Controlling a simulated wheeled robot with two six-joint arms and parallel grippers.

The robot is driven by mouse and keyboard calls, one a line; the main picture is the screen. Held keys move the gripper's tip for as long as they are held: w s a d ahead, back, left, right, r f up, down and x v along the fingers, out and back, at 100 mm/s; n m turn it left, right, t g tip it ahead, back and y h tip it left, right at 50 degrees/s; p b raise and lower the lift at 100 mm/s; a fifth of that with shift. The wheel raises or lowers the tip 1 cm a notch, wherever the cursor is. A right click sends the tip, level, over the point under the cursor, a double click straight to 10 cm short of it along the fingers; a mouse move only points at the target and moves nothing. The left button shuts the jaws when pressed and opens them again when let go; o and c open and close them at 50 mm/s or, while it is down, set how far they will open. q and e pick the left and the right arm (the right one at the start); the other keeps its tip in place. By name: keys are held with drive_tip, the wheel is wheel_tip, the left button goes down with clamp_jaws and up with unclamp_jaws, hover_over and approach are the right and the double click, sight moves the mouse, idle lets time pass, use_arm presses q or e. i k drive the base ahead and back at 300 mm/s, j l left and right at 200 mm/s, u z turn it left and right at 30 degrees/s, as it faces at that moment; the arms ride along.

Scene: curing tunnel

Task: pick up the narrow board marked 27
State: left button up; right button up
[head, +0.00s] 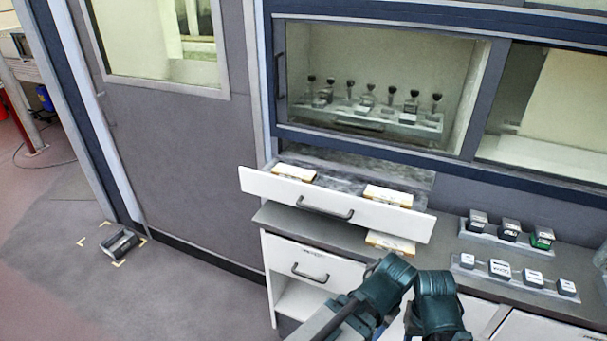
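No marking 27 is legible in the head view, so I cannot tell which piece is the narrow board. Pale, flat pieces with yellowish edges show: a left piece (294,172) and a right piece (388,196) in the open drawer (335,206), and a lower piece (390,243) on the grey counter below, partly hidden by the drawer front. My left gripper (388,280) and my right gripper (437,298) are dark teal shapes side by side at the bottom centre, in front of the counter. Their fingertips cannot be made out. I see nothing held.
The grey counter (449,237) carries two trays of small blocks, a rear tray (503,241) and a front tray (515,284), on the right. A glazed cabinet (380,85) holds a rack of dark-topped tools. A dark device (120,244) lies on otherwise open floor at left.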

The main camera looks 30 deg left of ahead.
sight(298, 175)
drive_tip(key=j+z, duration=0.75)
drive_tip(key=j, duration=0.4)
drive_tip(key=k+j+z, duration=0.15)
drive_tip(key=j, duration=0.35)
drive_tip(key=k+j+z, duration=0.15)
drive_tip(key=j, duration=0.4)
drive_tip(key=k+j, duration=0.1)
drive_tip(key=j, duration=0.35)
drive_tip(key=k+j, duration=0.1)
drive_tip(key=j, duration=0.35)
drive_tip(key=k+j, duration=0.1)
drive_tip(key=j, duration=0.35)
drive_tip(key=k+j, duration=0.1)
drive_tip(key=j, duration=0.35)
drive_tip(key=k+j, duration=0.1)
drive_tip(key=j, duration=0.35)
drive_tip(key=k+j, duration=0.1)
drive_tip(key=j, duration=0.4)
drive_tip(key=i+l, duration=0.15)
drive_tip(key=l, duration=0.15)
drive_tip(key=i+l, duration=0.1)
drive_tip(key=l, duration=0.25)
drive_tip(key=z, duration=0.05)
